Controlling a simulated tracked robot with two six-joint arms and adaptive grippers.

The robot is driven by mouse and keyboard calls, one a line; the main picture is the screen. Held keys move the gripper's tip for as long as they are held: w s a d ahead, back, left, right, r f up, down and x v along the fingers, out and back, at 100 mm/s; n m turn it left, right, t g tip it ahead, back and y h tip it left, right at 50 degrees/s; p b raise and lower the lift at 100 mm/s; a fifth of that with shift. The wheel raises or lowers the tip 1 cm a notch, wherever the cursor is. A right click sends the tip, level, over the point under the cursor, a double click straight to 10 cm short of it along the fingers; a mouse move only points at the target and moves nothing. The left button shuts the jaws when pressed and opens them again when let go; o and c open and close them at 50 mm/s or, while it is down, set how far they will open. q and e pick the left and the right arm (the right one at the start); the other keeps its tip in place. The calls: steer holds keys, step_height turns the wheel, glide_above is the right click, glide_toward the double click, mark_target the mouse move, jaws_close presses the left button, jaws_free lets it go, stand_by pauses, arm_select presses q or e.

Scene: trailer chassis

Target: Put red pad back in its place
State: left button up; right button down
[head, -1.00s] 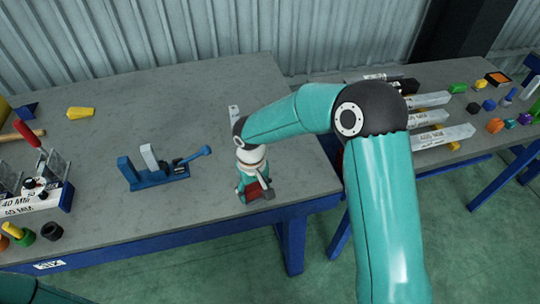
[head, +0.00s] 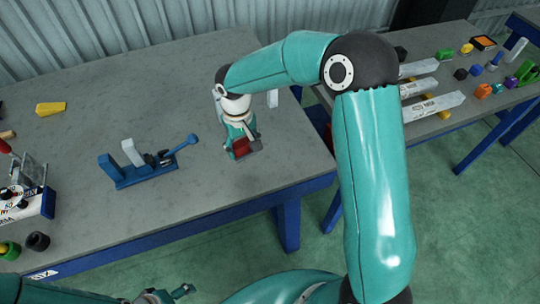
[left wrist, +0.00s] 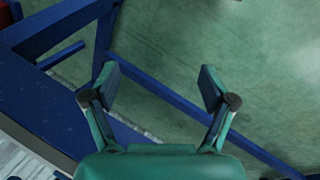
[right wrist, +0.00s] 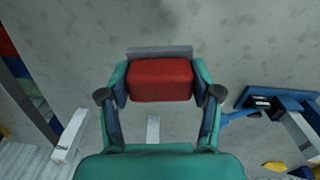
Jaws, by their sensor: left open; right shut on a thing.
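The red pad (right wrist: 160,80) is a red block with a grey plate along its far side in the right wrist view. My right gripper (right wrist: 160,88) is shut on it, one finger on each side. In the head view the red pad (head: 241,147) shows at the tip of my right gripper (head: 240,143), over the right part of the grey table. I cannot tell whether it touches the tabletop. My left gripper (left wrist: 158,90) is open and empty, with the floor and blue table frame behind it. It also shows at the bottom of the head view (head: 168,295).
A blue clamp tool (head: 148,165) stands on the grey table (head: 90,120), left of my right gripper. A yellow piece (head: 50,108) lies farther back. A marked block with parts (head: 30,203) is at the left edge. A second table at right holds white bars (head: 430,108) and several coloured pieces.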

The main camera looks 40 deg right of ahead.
arm_select(q)
steer(key=shift+o, duration=0.7)
steer(key=shift+f+b, duration=0.6)
steer(key=shift+f, duration=0.15)
arm_select(e)
step_height(320, 180, up, 12)
steer(key=f+m, duration=0.1)
steer(key=m, duration=0.1)
glide_above(270, 157)
step_height(270, 157, down, 15)
steer(key=shift+d+r+p, duration=0.1)
steer(key=shift+r+p, duration=0.1)
steer(key=shift+p, duration=0.5)
step_height(270, 157, down, 4)
steer(key=shift+r+p, duration=0.1)
steer(key=shift+p, duration=0.2)
arm_select(q)
step_height(270, 157, up, 2)
steer(key=shift+f, duration=0.1)
arm_select(e)
steer(key=shift+f, duration=0.25)
steer(key=shift+c, duration=1.1)
jaws_free()
steer(key=shift+r, duration=0.15)
